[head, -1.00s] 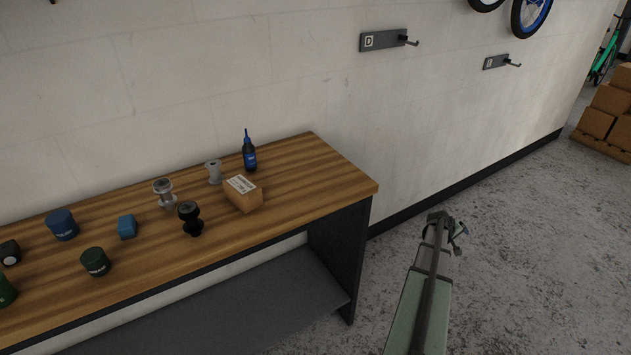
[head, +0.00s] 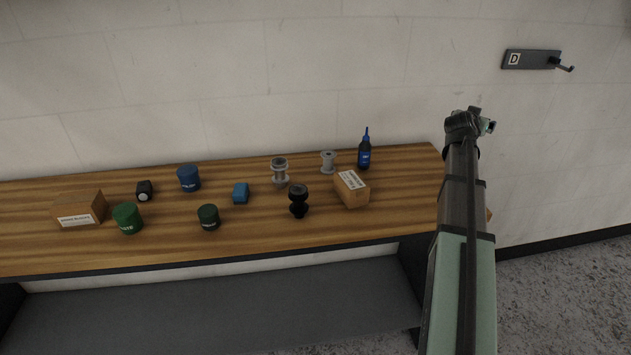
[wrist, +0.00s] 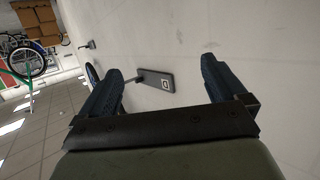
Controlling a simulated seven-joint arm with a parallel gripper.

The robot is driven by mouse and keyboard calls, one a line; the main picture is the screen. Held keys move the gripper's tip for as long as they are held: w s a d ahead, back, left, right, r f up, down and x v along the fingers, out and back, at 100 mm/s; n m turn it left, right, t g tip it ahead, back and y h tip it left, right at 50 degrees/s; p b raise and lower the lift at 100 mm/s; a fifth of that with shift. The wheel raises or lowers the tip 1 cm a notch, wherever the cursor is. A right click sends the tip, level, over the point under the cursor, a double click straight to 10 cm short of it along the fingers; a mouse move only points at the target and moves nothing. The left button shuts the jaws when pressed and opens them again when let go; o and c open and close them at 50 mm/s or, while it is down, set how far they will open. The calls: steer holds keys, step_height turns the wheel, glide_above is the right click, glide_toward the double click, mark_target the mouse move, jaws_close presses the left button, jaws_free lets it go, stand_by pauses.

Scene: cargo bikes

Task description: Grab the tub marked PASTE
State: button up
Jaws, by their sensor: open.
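My gripper (head: 489,127) is up at the right, beyond the bench's right end and far from the tubs. In the wrist view my gripper (wrist: 165,77) has its two fingers apart with nothing between them, facing the wall. No tub shows there.
A wall hook (head: 535,60) is at upper right.

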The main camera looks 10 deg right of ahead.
steer(key=w+a+r+m+t+y, duration=0.1)
steer(key=w+a+r+m+t, duration=0.3)
steer(key=a+r, duration=0.8)
steer(key=w+a+r+m+y, duration=0.1)
steer(key=w+a+r+y, duration=0.1)
steer(key=a, duration=1)
steer(key=w+a+r+y, duration=0.1)
steer(key=w+a+y, duration=0.1)
steer(key=a, duration=0.9)
steer(key=w+a+r+m+y, duration=0.1)
steer(key=w+a+r+y, duration=0.1)
steer(key=a, duration=1)
steer(key=a+f+g+y, duration=0.3)
steer(key=a+f, duration=0.1)
steer(key=a, duration=1)
steer(key=n+g+y, duration=0.2)
steer(key=g, duration=1)
glide_toward(125, 209)
steer(key=f, duration=0.8)
steer(key=s+a+f, duration=0.1)
steer(key=f, duration=0.3)
steer(key=shift+f, duration=0.3)
